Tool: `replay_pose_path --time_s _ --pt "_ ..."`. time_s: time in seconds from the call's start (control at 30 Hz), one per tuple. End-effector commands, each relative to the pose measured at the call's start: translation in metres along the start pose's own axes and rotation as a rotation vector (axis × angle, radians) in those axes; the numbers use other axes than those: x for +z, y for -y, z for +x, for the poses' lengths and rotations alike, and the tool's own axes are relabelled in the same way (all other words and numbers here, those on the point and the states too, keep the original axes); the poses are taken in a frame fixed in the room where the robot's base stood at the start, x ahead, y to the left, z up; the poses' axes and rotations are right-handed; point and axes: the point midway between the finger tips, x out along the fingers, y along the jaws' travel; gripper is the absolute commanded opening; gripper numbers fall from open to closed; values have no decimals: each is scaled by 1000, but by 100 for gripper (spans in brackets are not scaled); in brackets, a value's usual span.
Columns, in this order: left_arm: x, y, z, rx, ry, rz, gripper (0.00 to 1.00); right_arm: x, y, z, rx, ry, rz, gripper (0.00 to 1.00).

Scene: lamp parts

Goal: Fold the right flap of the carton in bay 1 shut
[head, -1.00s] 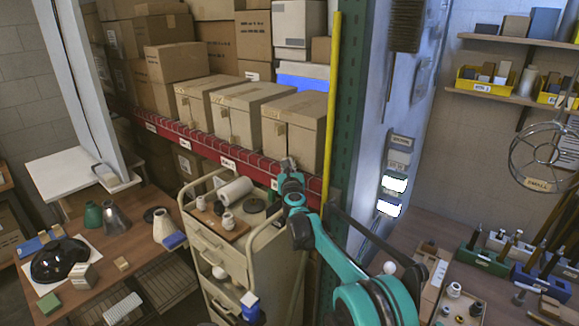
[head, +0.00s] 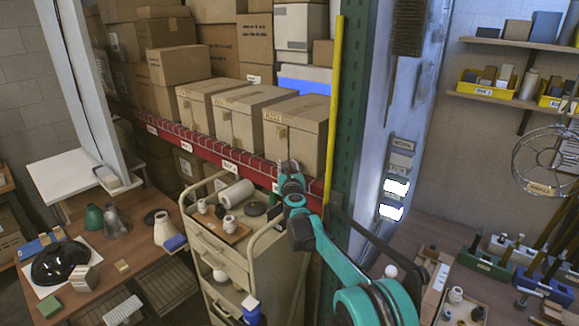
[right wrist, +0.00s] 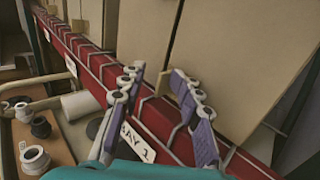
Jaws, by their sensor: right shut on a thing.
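The bay 1 carton (head: 306,128) is the rightmost of three tan cartons on the red-edged shelf in the head view. Its top looks flat and closed there; I cannot make out a separate right flap. A small brown tab (right wrist: 163,82) shows at its lower front in the right wrist view, beside the large cardboard face (right wrist: 240,60). My right gripper (head: 289,166) is at the shelf edge before this carton. In the wrist view its fingers (right wrist: 160,95) stand either side of the tab; their contact is hard to see. The bay 1 label (right wrist: 138,143) is just below. My left gripper is out of view.
The middle carton (head: 240,115) stands close on the left. A green post (head: 345,130) and a yellow pole (head: 332,100) rise at the right. A cream cart (head: 225,250) with a spool and small parts stands below the shelf beam (head: 205,150).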

Motion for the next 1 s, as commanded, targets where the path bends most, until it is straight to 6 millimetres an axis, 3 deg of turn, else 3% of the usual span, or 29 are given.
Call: replay_pose_path --time_s 0.03,0.27,0.7,1.0 --pt "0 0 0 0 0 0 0 -2 -12 0 22 0 2 13" --pt "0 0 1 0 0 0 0 -1 -11 -17 21 0 4 13" --pt "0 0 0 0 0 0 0 3 1 -107 6 4 4 13" --pt "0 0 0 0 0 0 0 3 4 -126 1 5 4 13"
